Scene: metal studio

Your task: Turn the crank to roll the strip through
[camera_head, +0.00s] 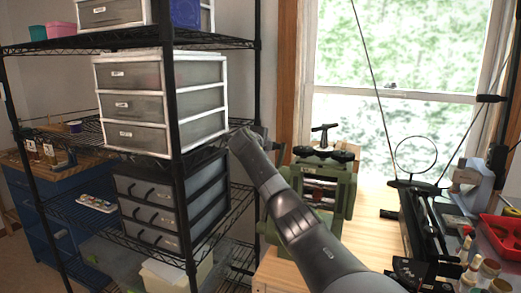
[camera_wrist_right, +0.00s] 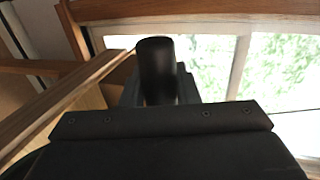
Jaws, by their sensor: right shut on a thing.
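A green rolling mill (camera_head: 347,205) stands on the wooden bench, with a black T-shaped handle (camera_head: 323,134) on top. My right arm reaches across its front from the lower right. My right gripper (camera_head: 256,133) is at the mill's left side, beside the wire shelf, and is shut on the crank handle. In the right wrist view the crank handle (camera_wrist_right: 155,65) is a dark upright cylinder just beyond the gripper's black body. The rest of the crank is hidden. I cannot make out the strip. My left gripper is not in view.
A black wire shelf (camera_head: 220,43) with drawer units (camera_head: 160,100) stands close to the left of the right gripper. A window is behind the bench (camera_head: 374,205). A red tray (camera_head: 500,232), small bottles and a black frame with a ring crowd the right side.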

